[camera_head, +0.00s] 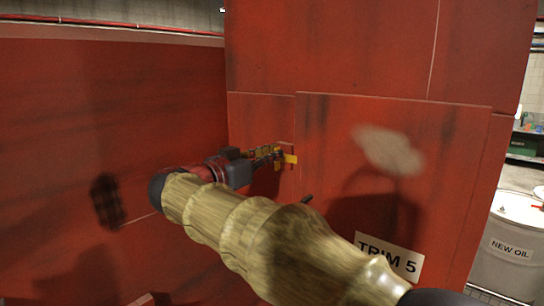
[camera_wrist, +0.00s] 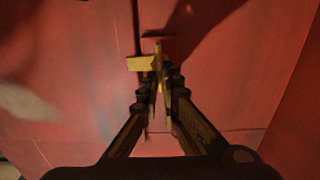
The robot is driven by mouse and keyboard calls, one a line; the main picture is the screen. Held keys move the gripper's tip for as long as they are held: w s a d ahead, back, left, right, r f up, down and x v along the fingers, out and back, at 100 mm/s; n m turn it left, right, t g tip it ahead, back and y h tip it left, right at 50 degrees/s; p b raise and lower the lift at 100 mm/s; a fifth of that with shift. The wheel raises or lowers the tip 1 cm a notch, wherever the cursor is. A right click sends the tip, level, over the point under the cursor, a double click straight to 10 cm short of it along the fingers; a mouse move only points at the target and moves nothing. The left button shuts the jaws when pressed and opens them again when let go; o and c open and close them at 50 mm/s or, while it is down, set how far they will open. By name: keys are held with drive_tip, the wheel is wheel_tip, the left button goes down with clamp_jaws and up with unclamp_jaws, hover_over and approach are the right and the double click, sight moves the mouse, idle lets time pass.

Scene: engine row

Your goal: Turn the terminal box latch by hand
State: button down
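The terminal box latch is a small yellow piece (camera_head: 290,158) on the edge of a red panel, near the middle of the head view. In the wrist view the latch (camera_wrist: 141,63) shows as a yellow bar in front of the fingertips. My gripper (camera_head: 270,156) reaches it from the left in the head view. In the wrist view the fingers of my gripper (camera_wrist: 159,88) are drawn close together, with the tips on the yellow latch. The contact itself is small and dark, and the fingertips partly hide the latch.
The red housing (camera_head: 400,125) fills most of the head view, with a pale smear and a "TRIM 5" label (camera_head: 388,257). A red wall (camera_head: 60,130) stands at left. A grey drum marked "NEW OIL" (camera_head: 510,250) stands at the right edge, below a shelf.

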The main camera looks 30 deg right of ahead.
drive_tip(key=shift+w+a+f+n+b, duration=0.2)
drive_tip(key=shift+n+b, duration=0.25)
drive_tip(key=shift+n, duration=2.5)
drive_tip(key=shift+w+a+f+n+b, duration=0.2)
drive_tip(key=shift+n+b, duration=0.3)
drive_tip(key=shift+n, duration=2.4)
drive_tip(key=shift+w+a+f+n+b, duration=0.15)
drive_tip(key=shift+n+b, duration=0.3)
drive_tip(key=shift+n, duration=2.5)
drive_tip(key=shift+d+r, duration=0.1)
drive_tip(key=c, duration=2)
unclamp_jaws()
drive_tip(key=shift+w, duration=0.1)
drive_tip(key=shift+c, duration=0.2)
drive_tip(key=shift+w+d+f, duration=0.1)
drive_tip(key=shift+d+f, duration=0.1)
drive_tip(key=shift+d, duration=0.05)
drive_tip(key=shift+a, duration=0.15)
drive_tip(key=v, duration=1.1)
drive_tip(key=shift+a, duration=0.4)
